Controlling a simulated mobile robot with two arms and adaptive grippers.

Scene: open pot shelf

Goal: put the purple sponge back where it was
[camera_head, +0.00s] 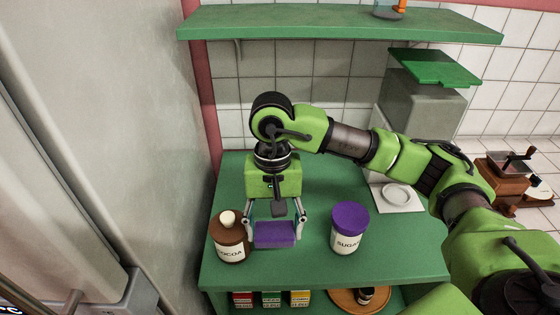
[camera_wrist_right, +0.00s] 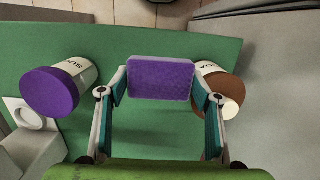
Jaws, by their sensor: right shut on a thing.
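The purple sponge (camera_head: 275,234) is between the fingers of my right gripper (camera_head: 275,222), over the front part of the green shelf top (camera_head: 320,185). In the right wrist view the sponge (camera_wrist_right: 160,78) spans between the two fingertips (camera_wrist_right: 158,90), which are shut on its two short sides. I cannot tell whether its underside touches the green surface. The sponge is between the brown cocoa jar (camera_head: 231,240) on the left and the sugar jar with a purple lid (camera_head: 349,228) on the right. My left gripper is not in view.
The left finger is close to the cocoa jar. There is some free room before the sugar jar. An upper green shelf (camera_head: 330,24) hangs behind. Below the front edge are several small boxes (camera_head: 271,299) and a round wooden tray (camera_head: 345,296). A grey fridge-like wall stands left.

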